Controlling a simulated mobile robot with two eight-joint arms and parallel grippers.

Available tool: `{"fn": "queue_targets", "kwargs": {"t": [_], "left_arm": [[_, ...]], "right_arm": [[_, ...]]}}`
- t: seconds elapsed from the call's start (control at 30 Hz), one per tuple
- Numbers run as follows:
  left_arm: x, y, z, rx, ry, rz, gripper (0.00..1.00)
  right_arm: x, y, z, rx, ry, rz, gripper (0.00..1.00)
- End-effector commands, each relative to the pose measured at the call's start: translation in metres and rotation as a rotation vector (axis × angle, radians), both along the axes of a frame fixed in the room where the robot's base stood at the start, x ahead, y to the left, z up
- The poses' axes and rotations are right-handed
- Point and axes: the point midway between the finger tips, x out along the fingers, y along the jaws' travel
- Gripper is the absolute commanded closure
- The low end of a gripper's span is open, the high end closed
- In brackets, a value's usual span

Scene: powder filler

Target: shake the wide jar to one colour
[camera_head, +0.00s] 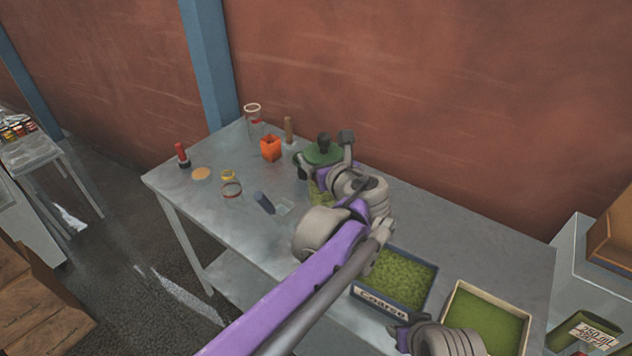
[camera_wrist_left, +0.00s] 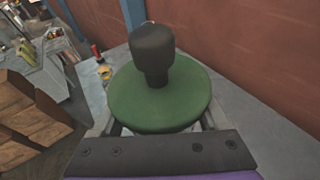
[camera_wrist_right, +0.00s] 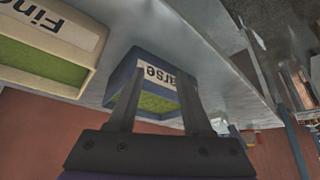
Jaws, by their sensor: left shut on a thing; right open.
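The wide jar has a green lid (camera_head: 322,153) with a dark knob (camera_wrist_left: 153,52). My left gripper (camera_head: 326,162) is shut on the jar over the back of the table. Its fingers show on either side below the lid in the left wrist view. A little yellow-green of the jar body (camera_head: 317,194) shows beside the arm. Most of the jar is hidden by my wrist and lid, so I cannot tell whether its contents are one colour, or whether its base touches the table. My right gripper (camera_wrist_right: 160,100) is open and empty near the "Coarse" bin.
The "Coarse" bin (camera_head: 378,308) and a pale bin (camera_head: 455,290), both with green powder, stand at the front right. An orange cup (camera_head: 270,148), a clear jar (camera_head: 253,122) and small items stand at the table's left.

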Motion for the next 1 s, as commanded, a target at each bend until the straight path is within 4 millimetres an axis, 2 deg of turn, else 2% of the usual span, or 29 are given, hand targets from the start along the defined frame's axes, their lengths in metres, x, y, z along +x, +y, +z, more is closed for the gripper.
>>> {"fn": "queue_targets", "kwargs": {"t": [0.03, 0.1, 0.23, 0.57, 0.9, 1.0], "left_arm": [[0.000, -0.012, 0.000, 0.000, -0.001, -0.004, 0.76], [0.000, -0.023, 0.000, 0.001, -0.001, -0.003, 0.76], [0.000, -0.028, 0.000, 0.002, -0.001, 0.001, 0.76], [0.000, 0.015, 0.000, 0.000, 0.000, 0.003, 0.76], [0.000, 0.016, 0.000, 0.000, 0.000, 0.000, 0.76], [0.000, 0.022, 0.000, 0.001, 0.000, 0.002, 0.76]], "right_arm": [[0.000, 0.000, 0.000, 0.000, 0.000, 0.000, 0.50], [0.000, 0.000, 0.000, 0.000, 0.000, 0.000, 0.50], [0.000, 0.000, 0.000, 0.000, 0.000, 0.000, 0.50], [0.000, 0.000, 0.000, 0.000, 0.000, 0.000, 0.50], [0.000, 0.000, 0.000, 0.000, 0.000, 0.000, 0.50], [0.000, 0.000, 0.000, 0.000, 0.000, 0.000, 0.50]]}}
